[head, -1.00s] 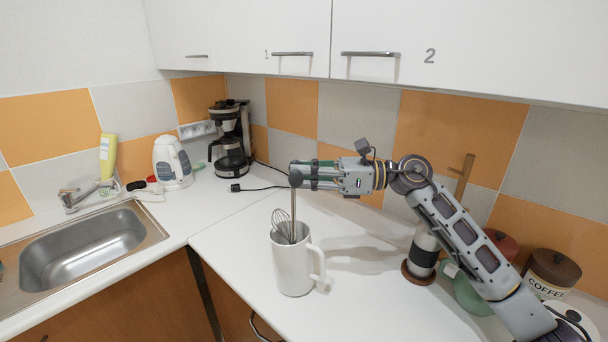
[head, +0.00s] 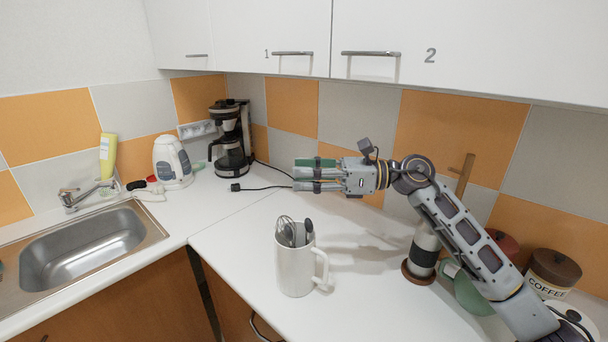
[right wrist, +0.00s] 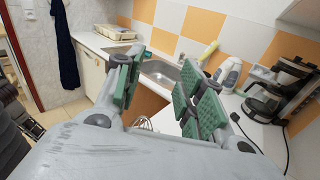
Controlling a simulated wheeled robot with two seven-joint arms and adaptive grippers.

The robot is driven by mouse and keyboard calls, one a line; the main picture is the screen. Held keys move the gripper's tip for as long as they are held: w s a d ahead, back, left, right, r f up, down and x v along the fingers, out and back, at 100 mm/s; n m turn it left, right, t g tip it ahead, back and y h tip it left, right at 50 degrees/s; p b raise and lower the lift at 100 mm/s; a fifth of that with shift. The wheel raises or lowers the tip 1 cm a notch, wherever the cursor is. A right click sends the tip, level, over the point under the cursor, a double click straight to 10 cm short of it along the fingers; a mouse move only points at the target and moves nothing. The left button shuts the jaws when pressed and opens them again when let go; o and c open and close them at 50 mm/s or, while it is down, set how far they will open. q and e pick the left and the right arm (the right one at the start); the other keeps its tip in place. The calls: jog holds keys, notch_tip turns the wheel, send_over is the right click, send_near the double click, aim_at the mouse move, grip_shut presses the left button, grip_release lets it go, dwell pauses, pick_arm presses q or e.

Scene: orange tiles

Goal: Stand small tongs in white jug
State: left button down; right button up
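The white jug (head: 294,270) stands upright on the worktop, its handle to the right. A wire whisk (head: 284,224) stands in it, along with slim dark-ended utensils (head: 308,227). One of these was in my gripper a second ago; which one is the small tongs I cannot tell, as the jug hides their lower parts. My right gripper (head: 298,174) is above the jug, apart from it and empty. In the right wrist view its green-padded fingers (right wrist: 162,90) are spread, with the whisk's wires (right wrist: 144,124) showing beyond them. My left gripper is out of view.
A coffee maker (head: 231,140) and white kettle (head: 172,163) stand at the back left, beside the sink (head: 82,245). On the right are a dark-and-steel cylinder (head: 423,252), a green mug (head: 470,292) and a coffee canister (head: 551,272).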

jog(key=s+d, duration=0.1)
jog(key=d, duration=1)
jog(key=shift+s+d, duration=0.2)
